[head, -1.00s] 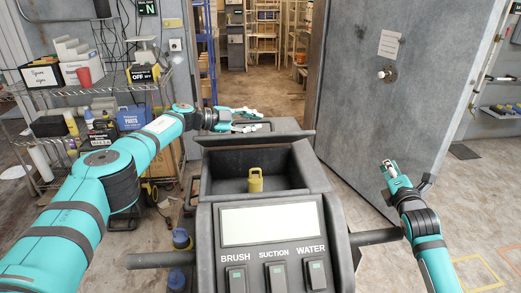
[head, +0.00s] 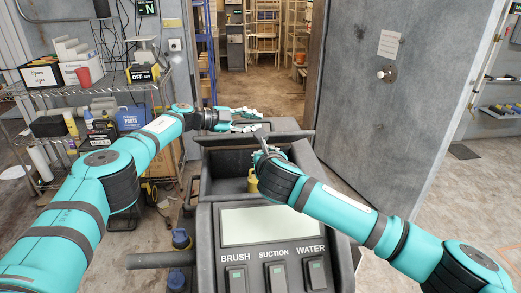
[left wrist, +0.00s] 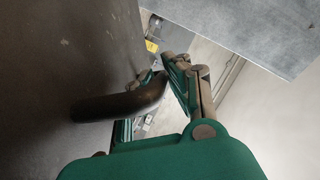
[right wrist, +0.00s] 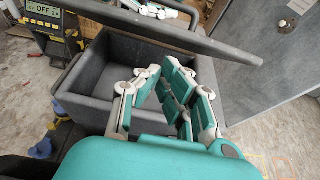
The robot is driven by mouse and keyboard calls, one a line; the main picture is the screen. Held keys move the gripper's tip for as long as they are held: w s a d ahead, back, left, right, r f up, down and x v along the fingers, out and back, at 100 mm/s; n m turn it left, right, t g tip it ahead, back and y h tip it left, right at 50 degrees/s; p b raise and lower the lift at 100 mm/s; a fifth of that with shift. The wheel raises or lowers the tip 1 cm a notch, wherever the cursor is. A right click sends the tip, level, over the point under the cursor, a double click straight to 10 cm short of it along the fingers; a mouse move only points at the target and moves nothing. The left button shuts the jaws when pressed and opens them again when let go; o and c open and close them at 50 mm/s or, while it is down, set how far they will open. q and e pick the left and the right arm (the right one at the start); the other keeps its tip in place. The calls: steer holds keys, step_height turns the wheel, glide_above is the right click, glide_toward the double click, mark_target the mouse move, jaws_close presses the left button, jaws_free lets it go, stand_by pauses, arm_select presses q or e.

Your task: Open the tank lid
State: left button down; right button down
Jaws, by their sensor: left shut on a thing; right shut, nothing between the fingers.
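The tank lid (head: 225,142) is a dark grey plate seen almost edge-on behind the open tray of the floor machine; its exact tilt is hard to tell. It also crosses the right wrist view (right wrist: 165,30) as a slanting bar. My left gripper (head: 255,121) is at the lid's far side, shut on its dark curved handle (left wrist: 120,104), with the lid face filling the left of the left wrist view. My right gripper (head: 262,142) is shut and empty, above the tray at the lid's near edge; I cannot tell whether it touches.
The machine's console (head: 265,224) stands in front, with a tray (head: 215,184) holding a yellow object (head: 252,184). A wire shelf (head: 90,90) with boxes stands at the left. A large grey door (head: 400,110) is at the right. The floor beyond the doorway is clear.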

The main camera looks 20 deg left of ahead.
arm_select(q)
steer(key=shift+f, duration=0.1)
arm_select(e)
steer(key=x, duration=0.8)
steer(key=shift+r, duration=0.1)
